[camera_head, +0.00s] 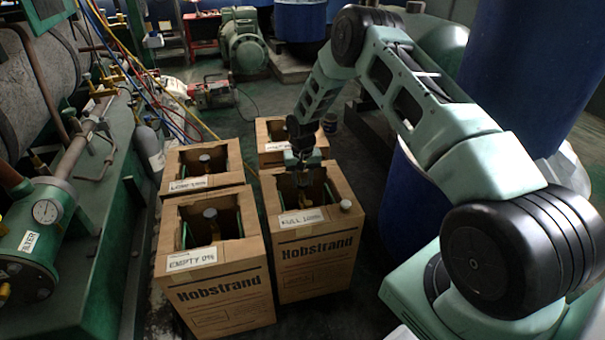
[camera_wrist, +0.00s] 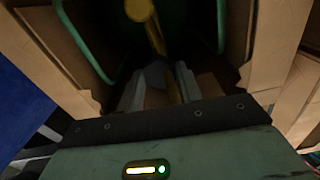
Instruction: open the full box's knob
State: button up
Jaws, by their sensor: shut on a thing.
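The full box (camera_head: 315,262) is a brown Hobstrand carton with an open top and a "FULL" label (camera_head: 302,218) on its front edge. My gripper (camera_head: 303,178) points down into its opening. In the wrist view my gripper (camera_wrist: 162,88) has its grey fingers inside the box, close around a narrow brass-coloured part (camera_wrist: 173,86). The fingers are shut on this part, which I take to be the knob; its shape is mostly hidden and dark. A brass stem with a round end (camera_wrist: 139,10) and green curved handles (camera_wrist: 84,45) show beyond the fingers.
The "EMPTY" box (camera_head: 215,275) stands close on the left, with a "LOW" box (camera_head: 200,165) behind it. Another open box (camera_head: 280,140) stands behind the full box. A blue drum (camera_head: 405,205) is close on the right. Green pipework and a gauge (camera_head: 46,211) line the left.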

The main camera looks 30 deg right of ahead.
jog(key=n+p, duration=0.2)
jog(key=n, duration=0.2)
jog(key=shift+r+n, duration=0.15)
jog(key=shift+n, duration=0.25)
jog(key=n+p, duration=0.1)
jog(key=n, duration=0.3)
jog(key=shift+p, duration=0.3)
jog(key=n, duration=0.5)
jog(key=shift+p, duration=0.4)
jog(key=shift+n+p, duration=0.3)
jog(key=shift+n, duration=2)
jog(key=o, duration=0.7)
